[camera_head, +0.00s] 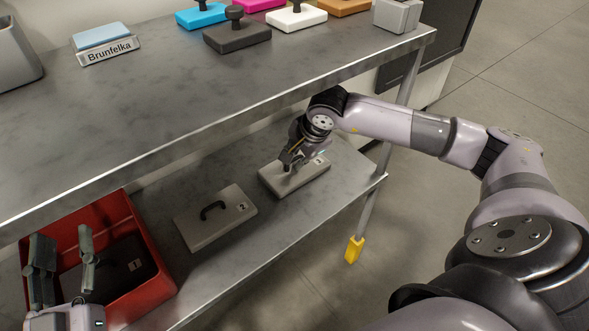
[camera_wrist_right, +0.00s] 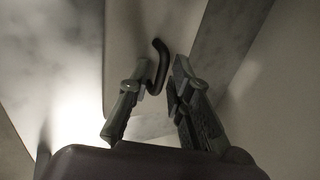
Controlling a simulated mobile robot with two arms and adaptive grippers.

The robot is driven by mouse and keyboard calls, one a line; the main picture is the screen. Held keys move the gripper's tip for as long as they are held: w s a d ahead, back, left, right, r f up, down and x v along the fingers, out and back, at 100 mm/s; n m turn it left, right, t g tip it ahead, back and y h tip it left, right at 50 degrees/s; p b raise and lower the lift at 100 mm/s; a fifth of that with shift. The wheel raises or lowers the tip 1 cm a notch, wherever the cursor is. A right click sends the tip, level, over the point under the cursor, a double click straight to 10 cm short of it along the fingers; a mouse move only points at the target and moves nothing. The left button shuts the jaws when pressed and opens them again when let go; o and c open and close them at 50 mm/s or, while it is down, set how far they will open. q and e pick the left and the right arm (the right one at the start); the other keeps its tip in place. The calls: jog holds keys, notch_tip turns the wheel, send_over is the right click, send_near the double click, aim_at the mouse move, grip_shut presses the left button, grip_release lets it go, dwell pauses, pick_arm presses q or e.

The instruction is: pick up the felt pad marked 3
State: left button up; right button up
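A grey felt pad (camera_head: 305,183) lies at the right end of the lower shelf; the small pale label at its right corner is too small to read with certainty. My right gripper (camera_head: 289,160) is down over this pad and hides its handle in the head view. In the right wrist view a dark bent handle (camera_wrist_right: 158,68) is between the fingertips of my right gripper (camera_wrist_right: 163,85), close to the left finger, with a gap to the right finger. My left gripper (camera_head: 66,250) is open and empty at the red bin.
A grey pad marked 2 (camera_head: 226,228) lies in the middle of the lower shelf. A dark pad marked 1 (camera_head: 115,268) lies in the red bin (camera_head: 152,250). The upper shelf edge (camera_head: 200,137) overhangs close to my right arm. A table leg (camera_head: 370,205) stands at right.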

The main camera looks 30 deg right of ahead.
grip_shut()
jog(key=shift+r, duration=0.2)
dwell(0.5)
